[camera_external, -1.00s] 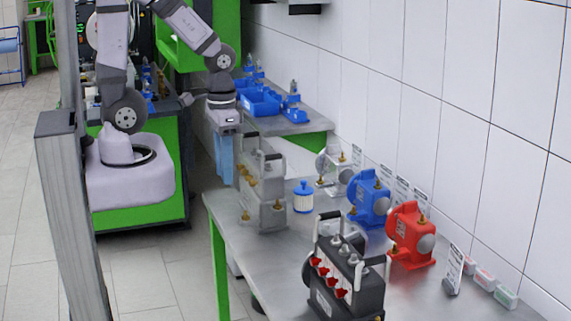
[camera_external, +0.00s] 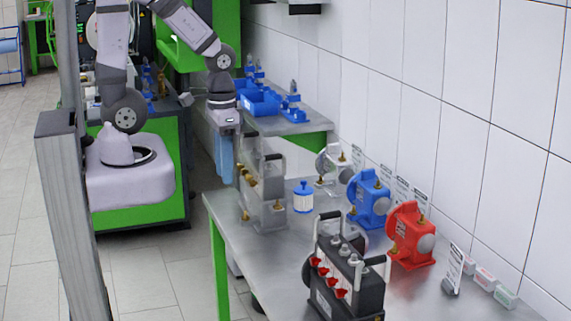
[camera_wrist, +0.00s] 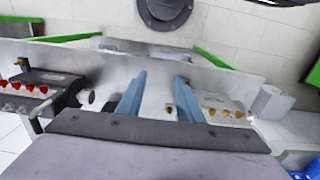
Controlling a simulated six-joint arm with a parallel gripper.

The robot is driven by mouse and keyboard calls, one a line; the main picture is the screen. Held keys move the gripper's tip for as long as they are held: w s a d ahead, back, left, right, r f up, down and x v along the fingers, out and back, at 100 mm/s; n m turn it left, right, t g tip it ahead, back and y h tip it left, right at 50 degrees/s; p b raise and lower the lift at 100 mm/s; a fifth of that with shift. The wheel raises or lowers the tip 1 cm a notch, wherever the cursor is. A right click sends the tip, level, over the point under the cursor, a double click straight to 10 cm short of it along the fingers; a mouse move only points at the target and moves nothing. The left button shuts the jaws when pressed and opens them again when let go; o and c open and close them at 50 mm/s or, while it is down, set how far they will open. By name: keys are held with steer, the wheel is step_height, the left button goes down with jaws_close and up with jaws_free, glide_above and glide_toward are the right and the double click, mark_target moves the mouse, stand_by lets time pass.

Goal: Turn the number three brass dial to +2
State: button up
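The grey metal pump unit (camera_external: 268,212) stands at the left end of the steel bench, with a row of small brass dials (camera_external: 246,174) on its left face. In the wrist view the brass dials (camera_wrist: 225,113) sit to the right of my fingers. I cannot tell which dial is number three or read its setting. My gripper (camera_external: 224,181) hangs just left of the unit, with blue fingers pointing down. In the wrist view my gripper (camera_wrist: 159,78) has its two fingers apart with nothing held between them. Contact with the unit is not visible.
A black unit with red knobs (camera_external: 332,276) stands at the bench front. A white and blue canister (camera_external: 303,198), a blue pump (camera_external: 369,199) and a red pump (camera_external: 410,236) stand to the right. The tiled wall runs behind. Floor lies open left of the bench.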

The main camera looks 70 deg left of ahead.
steer(key=shift+c, duration=1.2)
steer(key=h+b, duration=0.2)
steer(key=b, duration=0.4)
glide_toward(249, 178)
steer(key=shift+s+d+f+p, duration=0.15)
steer(key=shift+f+p, duration=0.35)
steer(key=shift+f, duration=1.35)
steer(key=shift+s+d+f+p, duration=0.1)
steer(key=shift+f+p, duration=0.35)
steer(key=shift+f, duration=1.35)
steer(key=shift+a, duration=0.1)
jaws_close()
